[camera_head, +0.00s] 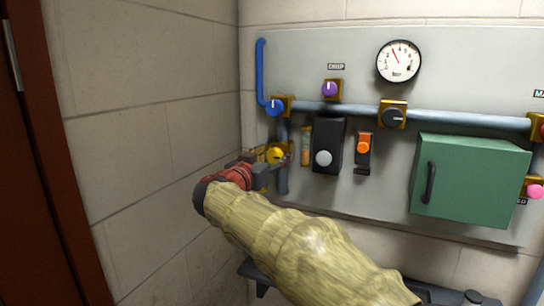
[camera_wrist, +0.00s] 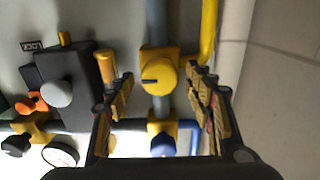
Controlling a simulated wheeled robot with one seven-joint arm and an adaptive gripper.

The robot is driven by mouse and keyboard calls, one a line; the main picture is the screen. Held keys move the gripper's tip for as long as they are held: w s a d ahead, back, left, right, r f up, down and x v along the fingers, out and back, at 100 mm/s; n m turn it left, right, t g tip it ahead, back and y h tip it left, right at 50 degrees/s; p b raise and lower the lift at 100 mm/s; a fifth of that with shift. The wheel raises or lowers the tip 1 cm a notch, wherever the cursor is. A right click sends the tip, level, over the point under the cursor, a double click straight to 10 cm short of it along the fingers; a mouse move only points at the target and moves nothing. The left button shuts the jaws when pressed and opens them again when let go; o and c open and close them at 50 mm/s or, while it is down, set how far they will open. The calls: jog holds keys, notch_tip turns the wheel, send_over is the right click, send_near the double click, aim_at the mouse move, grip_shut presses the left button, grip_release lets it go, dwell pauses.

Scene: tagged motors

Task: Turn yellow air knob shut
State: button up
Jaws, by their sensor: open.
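The yellow air knob (camera_head: 275,154) sits on a square yellow-brown valve body at the lower left of the wall panel, partly hidden by my gripper (camera_head: 268,168). In the wrist view the yellow knob (camera_wrist: 159,77) shows its round face, with a short dark mark running about level from its left side. My gripper (camera_wrist: 162,80) is open, with one finger to the left of the knob and one to the right. Gaps show between the knob and both fingers, and nothing is held. I cannot tell how far the fingertips are from the knob in depth.
A blue knob (camera_head: 275,107) is above the yellow one. A dark box with a grey button (camera_head: 323,158), an orange switch (camera_head: 364,147) and a green cabinet (camera_head: 470,178) are to the right. A yellow pipe (camera_wrist: 208,30) runs near the right finger. A block wall (camera_head: 150,110) stands left.

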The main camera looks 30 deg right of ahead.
jog(key=c, duration=1.1)
jog(key=shift+b, duration=0.3)
jog(key=shift+c, duration=0.2)
jog(key=n+b, duration=0.2)
jog(key=b, duration=0.1)
jog(key=shift+f+n, duration=0.2)
jog(key=shift+n, duration=0.1)
jog(key=n+b, duration=0.2)
jog(key=shift+w+a+n+b, duration=0.1)
jog(key=shift+n+b, duration=0.2)
jog(key=shift+b, duration=0.05)
jog(key=n+b, duration=0.1)
jog(key=n, duration=0.1)
jog(key=shift+n, duration=0.4)
jog(key=n+b, duration=0.1)
jog(key=n, duration=0.2)
jog(key=shift+n, duration=0.3)
jog(key=n, duration=0.6)
jog(key=shift+w+a, duration=0.1)
jog(key=shift+n, duration=0.3)
